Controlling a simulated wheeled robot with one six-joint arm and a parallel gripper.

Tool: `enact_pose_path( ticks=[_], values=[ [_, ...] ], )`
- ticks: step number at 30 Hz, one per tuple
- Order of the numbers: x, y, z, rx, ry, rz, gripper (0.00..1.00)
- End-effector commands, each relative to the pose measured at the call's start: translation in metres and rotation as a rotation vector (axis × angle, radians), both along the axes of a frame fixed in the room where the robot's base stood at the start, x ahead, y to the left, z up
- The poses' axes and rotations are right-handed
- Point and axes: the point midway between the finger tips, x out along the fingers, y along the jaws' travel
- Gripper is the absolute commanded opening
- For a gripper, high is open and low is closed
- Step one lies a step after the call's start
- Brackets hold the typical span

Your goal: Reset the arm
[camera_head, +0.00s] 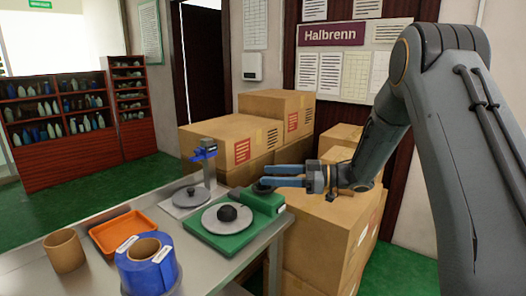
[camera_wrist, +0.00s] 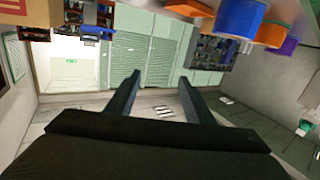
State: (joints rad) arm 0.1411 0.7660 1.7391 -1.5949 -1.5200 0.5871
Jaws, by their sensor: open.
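My gripper (camera_head: 268,177) is open at the right of the metal table, its fingers pointing left in the head view. It is beside or above the right end of the green applicator (camera_head: 225,243); the exact gap cannot be told. In the wrist view, the two dark fingers (camera_wrist: 160,80) stand apart with nothing between them. The applicator carries a grey disc with a dark round lump (camera_head: 228,213) on it. My arm comes down from the upper right, bent at the elbow.
The table (camera_head: 205,277) holds a blue roll (camera_head: 147,270), an orange tray (camera_head: 122,231), a cardboard tube (camera_head: 64,251) and a stand with a blue head (camera_head: 203,153). Cardboard boxes (camera_head: 335,222) are stacked behind and below my gripper. Red shelves (camera_head: 60,153) stand far left.

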Motion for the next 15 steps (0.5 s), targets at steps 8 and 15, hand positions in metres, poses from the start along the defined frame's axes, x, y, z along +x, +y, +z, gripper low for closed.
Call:
enact_pose_path(
  ticks=[8,15],
  values=[
    [0.038,-0.007,0.003,-0.098,-0.03,-0.26,0.48],
    [0.067,-0.05,-0.004,-0.274,0.013,-0.635,0.48]
  ],
)
